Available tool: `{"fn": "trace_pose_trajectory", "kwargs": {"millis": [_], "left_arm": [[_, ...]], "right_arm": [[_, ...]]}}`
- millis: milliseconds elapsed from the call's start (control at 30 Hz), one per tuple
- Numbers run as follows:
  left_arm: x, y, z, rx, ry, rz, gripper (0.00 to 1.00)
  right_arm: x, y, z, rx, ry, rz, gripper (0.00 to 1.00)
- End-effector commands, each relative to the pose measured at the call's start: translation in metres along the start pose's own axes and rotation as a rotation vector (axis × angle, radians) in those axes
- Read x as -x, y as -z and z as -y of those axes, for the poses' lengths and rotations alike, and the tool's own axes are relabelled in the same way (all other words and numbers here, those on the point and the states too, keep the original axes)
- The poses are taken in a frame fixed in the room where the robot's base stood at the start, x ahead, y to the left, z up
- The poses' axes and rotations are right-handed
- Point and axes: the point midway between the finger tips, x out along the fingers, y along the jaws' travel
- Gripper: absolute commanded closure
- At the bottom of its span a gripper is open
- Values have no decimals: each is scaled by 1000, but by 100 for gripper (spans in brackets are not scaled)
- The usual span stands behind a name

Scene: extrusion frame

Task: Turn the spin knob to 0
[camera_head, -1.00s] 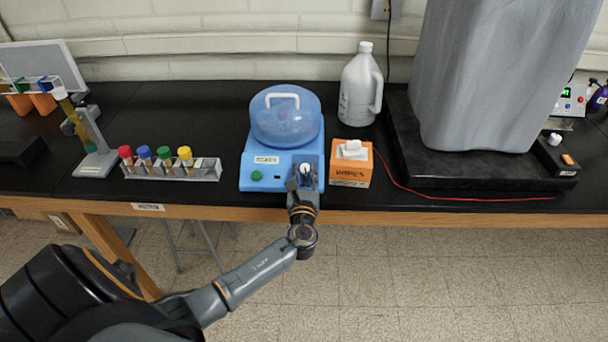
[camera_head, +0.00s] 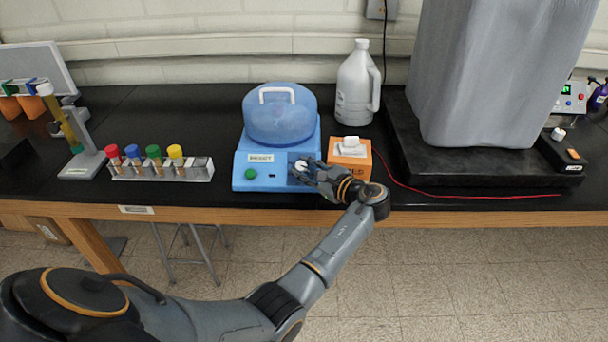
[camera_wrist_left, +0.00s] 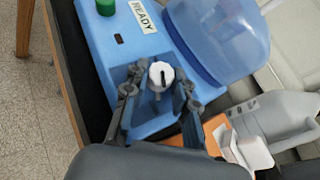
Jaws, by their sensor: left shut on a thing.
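The spin knob (camera_head: 301,166) is a white round dial with a dark pointer line, on the front right of the blue centrifuge (camera_head: 245,178). In the left wrist view the knob (camera_wrist_left: 161,75) sits between my left gripper's fingers, its pointer line running roughly up and down in that picture. My left gripper (camera_head: 308,170) reaches in from the right side of the knob and is shut on it. My right gripper is not in view.
An orange wipes box (camera_head: 350,160) stands close right of the centrifuge, behind my left wrist. A white jug (camera_head: 357,85) stands behind it. A rack of capped tubes (camera_head: 160,168) is to the left. A red cable (camera_head: 440,193) runs along the bench's right side.

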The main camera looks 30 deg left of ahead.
Motion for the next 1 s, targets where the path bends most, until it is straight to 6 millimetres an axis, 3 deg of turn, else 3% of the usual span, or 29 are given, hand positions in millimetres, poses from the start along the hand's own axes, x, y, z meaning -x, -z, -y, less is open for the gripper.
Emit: {"fn": "trace_pose_trajectory", "kwargs": {"millis": [600, 1000], "left_arm": [[-3, 2, 6, 306, -489, -1, 100], [-4, 0, 7, 436, -702, -1, 100]], "right_arm": [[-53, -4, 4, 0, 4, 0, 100], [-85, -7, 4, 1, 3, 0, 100]]}}
